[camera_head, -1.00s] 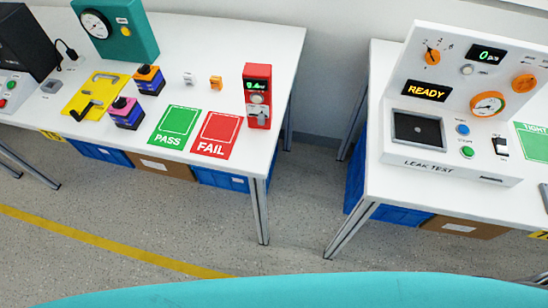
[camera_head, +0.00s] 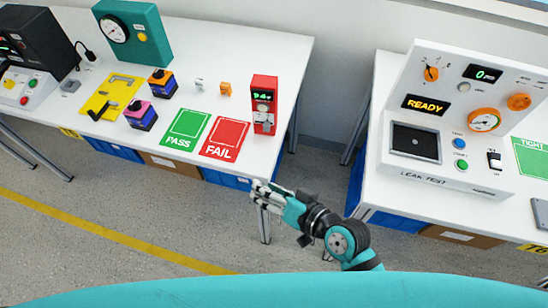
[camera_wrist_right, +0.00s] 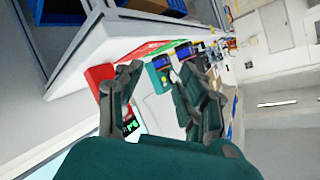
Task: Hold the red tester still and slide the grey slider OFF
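The red tester (camera_head: 264,84) stands upright near the right end of the left table, with a green-lit display and a pale knob on its front. A grey part (camera_head: 264,118) shows low on its front; I cannot tell the slider's position. My right gripper (camera_head: 262,193) is in front of the table's front edge, below and apart from the tester. In the right wrist view the gripper (camera_wrist_right: 158,85) has its fingers apart with nothing held. The tester (camera_wrist_right: 98,76) shows there partly behind one finger. My left gripper is not in view.
Green PASS (camera_head: 185,135) and red FAIL (camera_head: 224,138) mats lie left of the tester. Small parts and a yellow fixture (camera_head: 112,97) are further left. A leak test station (camera_head: 440,120) stands on the right table, across a gap.

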